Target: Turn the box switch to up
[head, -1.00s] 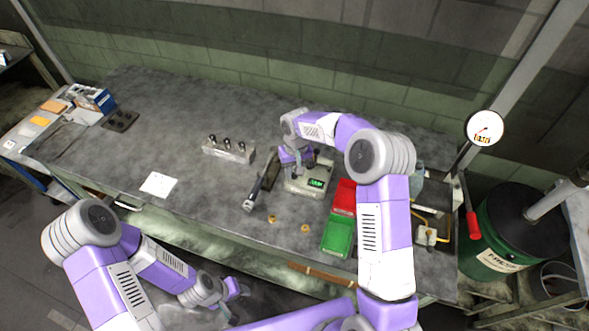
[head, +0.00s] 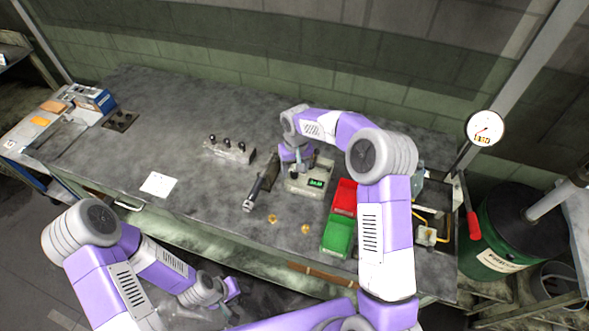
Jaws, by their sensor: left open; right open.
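The control box (head: 306,189) is a pale box with a small green-lit display (head: 316,183), standing on the grey workbench (head: 190,218). My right gripper (head: 296,166) is over the left back part of the box, pointing down. The gripper and wrist hide the switch, so its position cannot be seen, nor whether the fingers touch it. My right gripper is open. My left gripper (head: 232,290) is open and empty, low in front of the bench, far from the box.
A red bin (head: 345,196) and a green bin (head: 338,235) stand right of the box. A dark tool with a metal end (head: 257,190) lies to its left. A metal block with black knobs (head: 230,151) stands further left. Two brass rings (head: 272,219) lie in front. The left bench is mostly clear.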

